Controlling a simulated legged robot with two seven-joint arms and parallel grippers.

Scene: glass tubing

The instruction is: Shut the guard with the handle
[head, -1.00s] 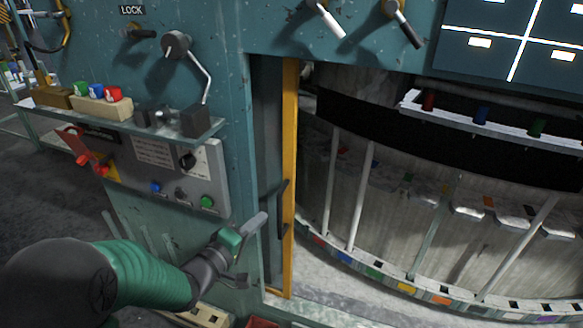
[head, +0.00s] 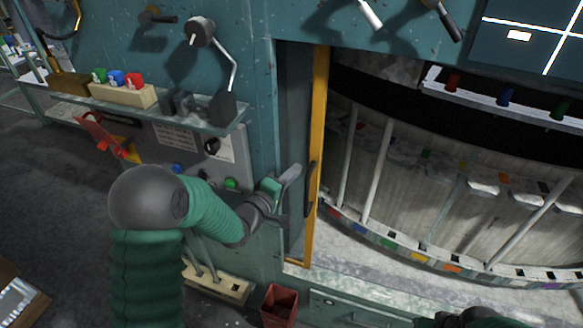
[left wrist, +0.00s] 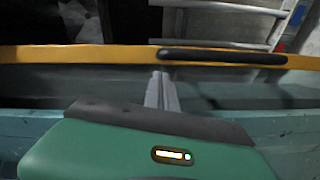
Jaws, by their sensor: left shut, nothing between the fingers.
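The guard is a dark panel with a yellow front edge (head: 319,120), drawn to the left side of the opening, so the drum behind is exposed. Its black upright handle (head: 312,188) sits on the yellow edge. My left gripper (head: 293,176) is shut and empty, just left of the handle, with its fingers pointing toward it. In the left wrist view the closed fingers (left wrist: 161,85) reach to the yellow edge (left wrist: 80,54), beside one end of the handle (left wrist: 222,57). I cannot tell whether they touch. A dark and green part of my right arm shows at the bottom right.
The drum (head: 455,215) with white rods fills the opening. A shelf (head: 190,123) with coloured knobs and a crank (head: 233,70) stand left, above my left arm. A red bin (head: 280,304) and a pale block (head: 225,285) lie below.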

